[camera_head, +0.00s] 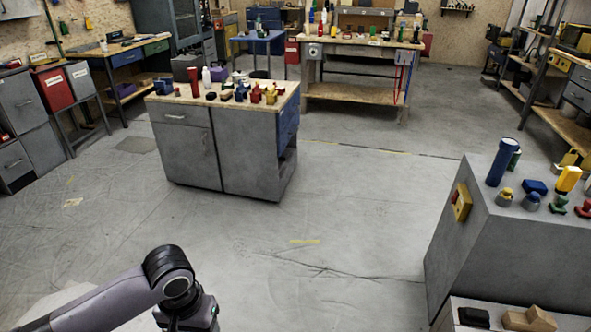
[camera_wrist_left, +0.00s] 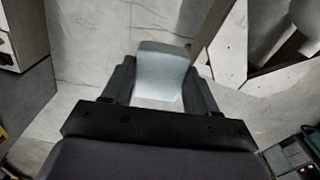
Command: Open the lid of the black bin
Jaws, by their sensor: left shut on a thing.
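I cannot make out a black bin for certain in either view. My left arm comes in at the bottom left of the head view, and its gripper is cut off by the lower edge there. In the left wrist view my left gripper (camera_wrist_left: 160,76) is shut on a pale grey piece (camera_wrist_left: 161,64) with a smooth face and rounded corners. I cannot tell whether this piece belongs to a lid or bin. My right gripper is not in view.
A grey cabinet (camera_head: 185,155) with tools on top stands mid-floor. A grey block (camera_head: 500,250) holding a blue flashlight (camera_head: 503,162) stands at the right. A red bin (camera_head: 55,90) and a grey bin (camera_head: 81,82) stand at the left. The floor between is open.

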